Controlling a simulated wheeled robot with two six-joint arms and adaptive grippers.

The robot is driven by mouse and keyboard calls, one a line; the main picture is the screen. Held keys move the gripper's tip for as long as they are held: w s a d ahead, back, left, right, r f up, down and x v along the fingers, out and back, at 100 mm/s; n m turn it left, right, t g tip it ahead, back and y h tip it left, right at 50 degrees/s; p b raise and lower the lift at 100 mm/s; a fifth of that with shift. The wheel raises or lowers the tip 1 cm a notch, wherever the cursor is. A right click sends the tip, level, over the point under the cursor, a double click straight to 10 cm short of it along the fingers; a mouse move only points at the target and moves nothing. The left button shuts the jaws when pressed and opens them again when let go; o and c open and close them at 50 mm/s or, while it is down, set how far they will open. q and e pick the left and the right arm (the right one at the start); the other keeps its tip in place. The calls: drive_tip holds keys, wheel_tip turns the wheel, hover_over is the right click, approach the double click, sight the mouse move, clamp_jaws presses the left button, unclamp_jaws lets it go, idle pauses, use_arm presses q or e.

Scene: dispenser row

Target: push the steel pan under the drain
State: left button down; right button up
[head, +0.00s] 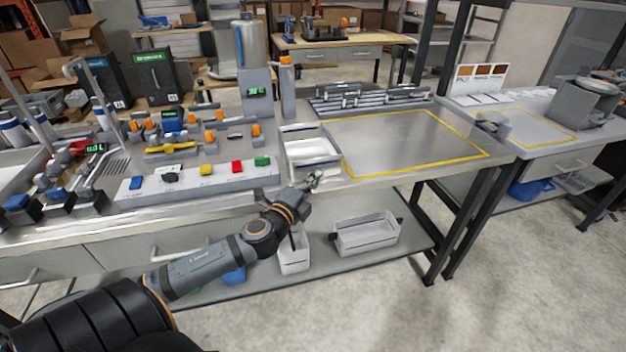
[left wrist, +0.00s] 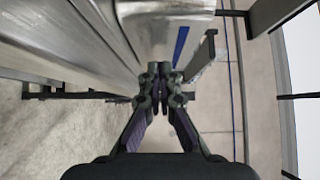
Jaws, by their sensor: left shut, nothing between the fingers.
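A shallow, pale steel pan (head: 312,150) sits on the steel counter, just right of the tall dispenser with a green display (head: 257,92). I cannot clearly make out a drain; the dispenser's outlet does not show. My left gripper (head: 314,178) is shut and empty at the counter's front edge, just in front of the pan. In the left wrist view its closed fingertips (left wrist: 160,72) are close to shiny steel with a blue stripe (left wrist: 181,46); I cannot tell whether they touch it. My right gripper is not in view.
A yellow-outlined area (head: 405,140) right of the pan is clear. Metal bars (head: 370,100) lie behind it. A strip with coloured blocks (head: 205,180) lies left. A grey bin (head: 365,235) stands on the lower shelf. Another table with a marked area (head: 535,130) stands right.

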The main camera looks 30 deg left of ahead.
sight(308, 172)
use_arm(q)
drive_tip(key=shift+w+a, duration=0.25)
drive_tip(key=shift+a, duration=0.05)
drive_tip(key=shift+w+a+r+p, duration=0.1)
drive_tip(key=shift+w+a+p, duration=0.25)
drive_tip(key=shift+w+a, duration=0.8)
drive_tip(key=shift+a, duration=0.2)
drive_tip(key=shift+f, duration=0.2)
